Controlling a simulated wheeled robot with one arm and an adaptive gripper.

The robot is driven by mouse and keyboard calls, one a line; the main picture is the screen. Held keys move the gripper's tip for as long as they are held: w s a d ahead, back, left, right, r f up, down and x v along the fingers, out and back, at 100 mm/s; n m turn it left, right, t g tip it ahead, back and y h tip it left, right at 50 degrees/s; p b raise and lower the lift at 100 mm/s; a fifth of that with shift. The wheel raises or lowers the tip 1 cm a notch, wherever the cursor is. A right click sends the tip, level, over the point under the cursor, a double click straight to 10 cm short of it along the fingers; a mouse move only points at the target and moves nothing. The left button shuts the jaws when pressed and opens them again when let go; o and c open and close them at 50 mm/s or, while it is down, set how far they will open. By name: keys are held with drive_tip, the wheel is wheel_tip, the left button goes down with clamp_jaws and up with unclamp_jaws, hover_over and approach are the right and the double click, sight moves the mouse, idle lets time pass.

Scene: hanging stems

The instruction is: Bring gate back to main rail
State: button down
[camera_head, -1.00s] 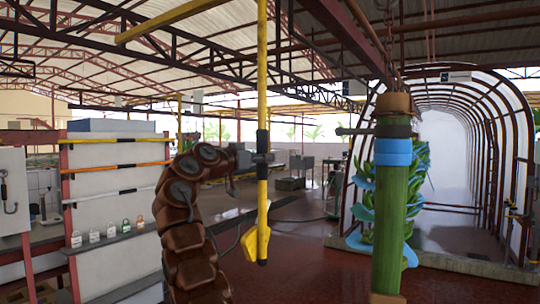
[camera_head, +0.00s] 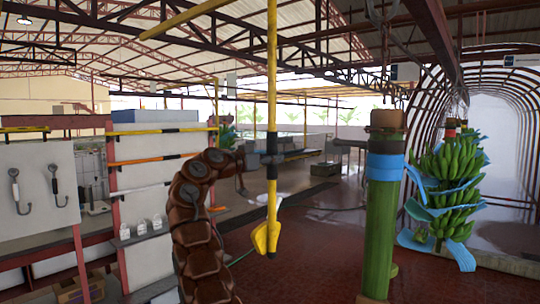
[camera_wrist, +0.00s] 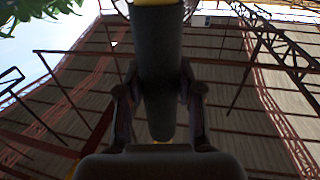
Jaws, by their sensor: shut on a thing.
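My gripper (camera_head: 270,158) is shut on the black grip of a long yellow pole (camera_head: 272,90). The pole stands nearly upright; its top leaves the picture, and its lower end has a wider yellow piece (camera_head: 266,238). In the wrist view the dark grip (camera_wrist: 160,75) lies between my fingers, with the roof beyond. A dark red overhead rail (camera_head: 434,35) runs away at the upper right. I cannot make out the gate, nor whether the pole's upper end touches anything.
A thick green stem (camera_head: 381,225) with a blue band stands close at right. A banana bunch (camera_head: 455,175) with blue sheets hangs behind it, before an arched tunnel (camera_head: 522,110). A rack (camera_head: 160,150) with bars stands at left. Red floor (camera_head: 315,250) is open between.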

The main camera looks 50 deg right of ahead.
drive_tip(key=shift+w+a, duration=0.1)
drive_tip(key=shift+w, duration=0.15)
drive_tip(key=c, duration=0.9)
unclamp_jaws()
drive_tip(key=shift+w, duration=0.1)
drive_tip(key=shift+o, duration=0.9)
drive_tip(key=w+a, duration=0.1)
drive_tip(key=a, duration=1.1)
drive_tip(key=shift+w, duration=0.3)
drive_tip(key=shift+w, duration=0.1)
